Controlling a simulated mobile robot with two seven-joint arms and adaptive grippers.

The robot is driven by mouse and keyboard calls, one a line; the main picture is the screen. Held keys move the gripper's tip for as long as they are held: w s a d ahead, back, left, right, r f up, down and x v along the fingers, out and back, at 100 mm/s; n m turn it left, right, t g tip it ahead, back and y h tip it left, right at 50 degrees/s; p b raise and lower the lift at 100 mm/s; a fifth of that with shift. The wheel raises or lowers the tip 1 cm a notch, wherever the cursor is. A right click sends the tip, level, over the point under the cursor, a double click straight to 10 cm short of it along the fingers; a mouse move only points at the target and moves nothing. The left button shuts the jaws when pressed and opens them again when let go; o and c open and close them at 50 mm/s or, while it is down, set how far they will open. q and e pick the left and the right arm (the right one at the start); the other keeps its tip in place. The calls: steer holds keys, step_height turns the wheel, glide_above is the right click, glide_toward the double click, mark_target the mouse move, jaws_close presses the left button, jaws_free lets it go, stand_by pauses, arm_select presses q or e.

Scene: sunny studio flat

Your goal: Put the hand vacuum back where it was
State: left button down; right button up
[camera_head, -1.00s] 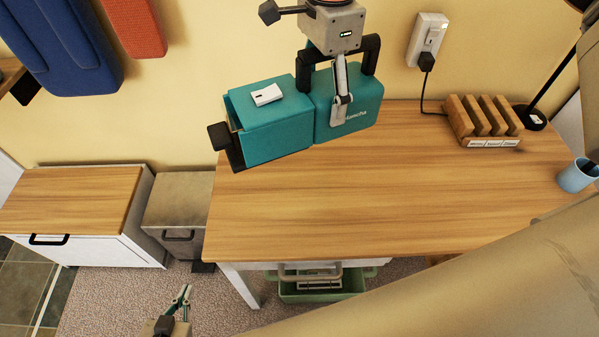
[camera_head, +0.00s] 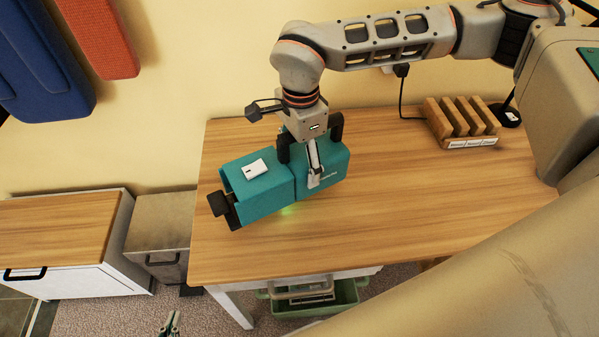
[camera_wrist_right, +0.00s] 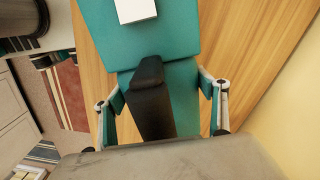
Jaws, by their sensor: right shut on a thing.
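The hand vacuum (camera_head: 262,190) is a teal, boxy body with a dark nozzle end at the left, a black handle and a small white label on top. My right gripper (camera_head: 311,165) comes down from above and is shut on it, near its right half. In the right wrist view, the vacuum (camera_wrist_right: 185,78) lies between the two fingers (camera_wrist_right: 163,106), with its black handle in the middle. The vacuum is over the left part of the wooden table; I cannot tell whether it touches the top. My left gripper (camera_head: 170,323) is low at the bottom edge, mostly cut off.
The wooden table (camera_head: 400,215) is clear in front and to the right of the vacuum. A wooden slotted rack (camera_head: 461,122) stands at the back right. A green bin (camera_head: 340,297) is below. Low cabinets (camera_head: 60,230) stand at the left.

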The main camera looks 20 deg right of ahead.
steer(key=shift+w+f, duration=0.1)
steer(key=shift+f, duration=2.15)
steer(key=o, duration=1.1)
steer(key=shift+f, duration=0.1)
steer(key=shift+c, duration=0.2)
step_height(320, 180, up, 12)
steer(key=shift+r, duration=0.15)
